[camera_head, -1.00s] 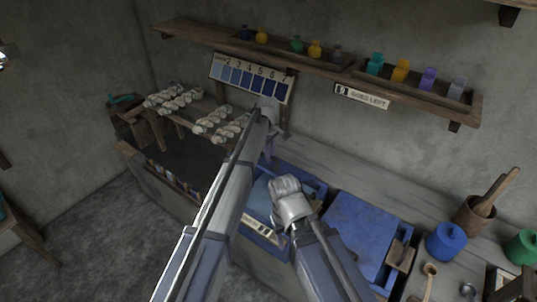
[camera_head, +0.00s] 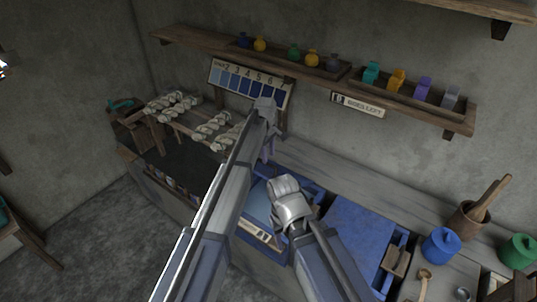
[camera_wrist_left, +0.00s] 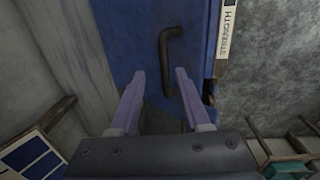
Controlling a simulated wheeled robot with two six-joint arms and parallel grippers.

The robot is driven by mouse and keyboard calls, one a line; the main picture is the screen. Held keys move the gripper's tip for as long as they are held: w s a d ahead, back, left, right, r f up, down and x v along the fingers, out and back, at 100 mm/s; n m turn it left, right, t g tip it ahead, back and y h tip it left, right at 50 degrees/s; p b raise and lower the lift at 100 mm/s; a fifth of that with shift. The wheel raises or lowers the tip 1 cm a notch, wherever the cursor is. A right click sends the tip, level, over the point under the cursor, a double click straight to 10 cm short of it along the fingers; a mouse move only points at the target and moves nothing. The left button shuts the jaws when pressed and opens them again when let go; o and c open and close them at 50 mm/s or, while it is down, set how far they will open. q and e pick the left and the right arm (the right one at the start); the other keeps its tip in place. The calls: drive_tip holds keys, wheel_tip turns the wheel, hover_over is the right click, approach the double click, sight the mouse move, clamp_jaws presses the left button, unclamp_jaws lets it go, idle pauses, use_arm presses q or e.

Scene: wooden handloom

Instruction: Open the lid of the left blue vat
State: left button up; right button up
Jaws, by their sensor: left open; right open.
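The left blue vat's lid (camera_head: 258,204) is partly hidden behind my arms in the head view. In the left wrist view, its blue surface (camera_wrist_left: 125,35) fills the middle and carries a dark bent handle (camera_wrist_left: 171,58). The lid looks closed. My left gripper (camera_head: 267,158) is above the vat's back part in the head view. In the left wrist view, its two purple fingers (camera_wrist_left: 160,72) are apart and empty, with the handle just beyond the gap between them. My right gripper (camera_head: 284,185) hangs over the vat's right side; its fingertips are hidden.
A second blue vat lid (camera_head: 355,232) lies to the right. A blue pot (camera_head: 440,245), a green pot (camera_head: 519,251) and a mortar (camera_head: 468,219) stand further right. Yarn skeins (camera_head: 172,103) hang at the left. A shade card (camera_head: 248,83) and a shelf (camera_head: 300,60) are behind.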

sight(264, 176)
use_arm(q)
wheel_tip(264, 176, up, 4)
drive_tip(key=p, duration=0.3)
drive_tip(key=shift+s+r, duration=0.1)
drive_tip(key=shift+c, duration=0.4)
